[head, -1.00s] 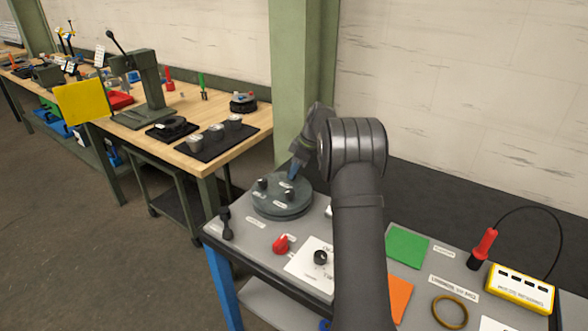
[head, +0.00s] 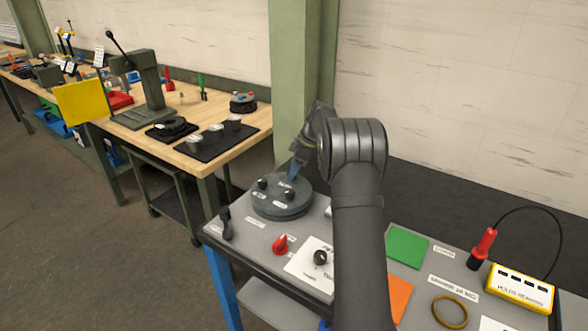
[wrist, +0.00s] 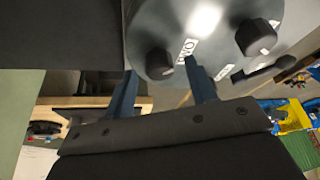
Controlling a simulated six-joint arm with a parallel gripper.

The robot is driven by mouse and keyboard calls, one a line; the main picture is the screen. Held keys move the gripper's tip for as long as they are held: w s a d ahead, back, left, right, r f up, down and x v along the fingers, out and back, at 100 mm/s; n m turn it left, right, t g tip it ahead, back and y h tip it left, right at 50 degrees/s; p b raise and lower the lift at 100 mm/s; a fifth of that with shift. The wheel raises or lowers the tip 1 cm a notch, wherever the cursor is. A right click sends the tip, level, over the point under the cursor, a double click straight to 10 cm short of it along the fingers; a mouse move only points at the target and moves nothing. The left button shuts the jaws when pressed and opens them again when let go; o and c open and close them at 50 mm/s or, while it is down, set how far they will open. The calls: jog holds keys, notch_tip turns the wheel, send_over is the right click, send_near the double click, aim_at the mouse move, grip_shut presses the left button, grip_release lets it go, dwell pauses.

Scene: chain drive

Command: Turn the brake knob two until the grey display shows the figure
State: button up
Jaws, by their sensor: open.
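A round dark grey brake housing (head: 283,209) stands on the near bench, with dark knobs and white labels on its top. In the wrist view, a black knob (wrist: 158,63) sits beside a label that seems to read TWO (wrist: 187,51). My gripper (wrist: 163,71) is open, its two blue fingers apart on either side of this knob; I cannot tell whether they touch it. A second black knob (wrist: 255,38) is to the right. In the head view, my gripper (head: 294,174) points down at the housing top, and my arm hides part of the bench. I cannot make out the grey display or its figure.
A red knob (head: 280,244) and a white plate (head: 301,265) with a black knob (head: 320,257) are in front of the housing. A black lever (head: 226,223) stands at the bench's left edge. A green square (head: 407,247) and a yellow box (head: 521,288) lie right of my arm.

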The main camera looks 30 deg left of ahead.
jog(key=v, duration=1.7)
jog(key=shift+f, duration=0.1)
jog(key=x, duration=1.7)
jog(key=shift+a+f, duration=0.1)
jog(key=shift+s+f, duration=0.1)
jog(key=shift+f, duration=0.1)
jog(key=shift+r+m+t, duration=0.3)
jog(key=shift+m, duration=0.6)
jog(key=m, duration=0.2)
jog(key=m+t, duration=0.1)
jog(key=m, duration=0.1)
jog(key=shift+s+t+y, duration=0.2)
jog(key=shift+t+y, duration=0.1)
jog(key=shift+s+m+t+h, duration=0.15)
jog(key=shift+m+t, duration=0.4)
jog(key=shift+m, duration=1)
jog(key=shift+m+t+h, duration=0.25)
jog(key=shift+m+t, duration=0.3)
jog(key=shift+m, duration=1)
jog(key=shift+v, duration=0.95)
